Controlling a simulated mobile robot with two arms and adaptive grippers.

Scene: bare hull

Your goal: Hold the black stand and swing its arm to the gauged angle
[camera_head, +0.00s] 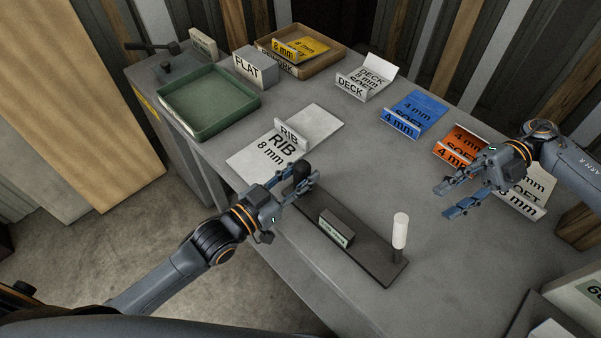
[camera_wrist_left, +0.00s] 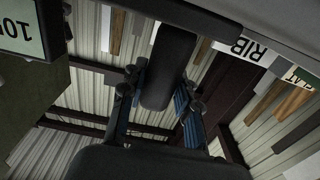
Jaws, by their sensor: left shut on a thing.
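The black stand is a long dark bar (camera_head: 375,260) lying diagonally near the table's front edge. A black upright grip (camera_head: 301,172) is at its left end and a white upright handle (camera_head: 400,231) near its right end. A dark block (camera_head: 336,228) with a pale green label, too small to read, is at its middle. My left gripper (camera_head: 306,181) is shut on the black grip, which also shows between the fingers in the left wrist view (camera_wrist_left: 158,70). My right gripper (camera_head: 448,201) is open and empty, above the table and right of the white handle.
A RIB 8 mm card (camera_head: 250,163) lies behind the left gripper. A green tray (camera_head: 208,102), a FLAT block (camera_head: 256,67) and a wooden tray (camera_head: 335,58) stand farther back. DECK, blue (camera_head: 420,108) and orange cards line the right. Table between stand and blue card is clear.

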